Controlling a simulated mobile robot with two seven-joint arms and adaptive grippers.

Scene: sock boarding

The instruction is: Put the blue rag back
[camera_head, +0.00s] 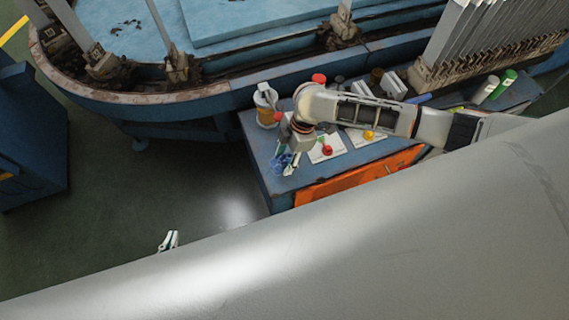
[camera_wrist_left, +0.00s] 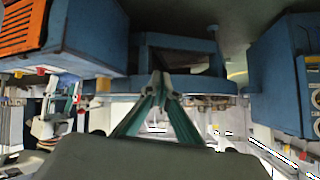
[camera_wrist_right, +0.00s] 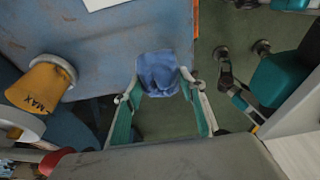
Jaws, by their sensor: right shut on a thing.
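The blue rag (camera_head: 283,161) is a small crumpled cloth at the left front corner of the blue bench. In the right wrist view the rag (camera_wrist_right: 158,72) lies between my right fingers, which grip it from both sides. My right gripper (camera_head: 289,163) reaches down over that corner and is shut on the rag. The rag overlaps the bench edge in this view; I cannot tell whether it touches the top. My left gripper (camera_head: 170,240) is low over the floor, left of the bench. Its fingertips (camera_wrist_left: 160,84) meet with nothing between them.
Behind stands a large blue machine (camera_head: 215,103). The floor (camera_head: 130,200) left of the bench is clear.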

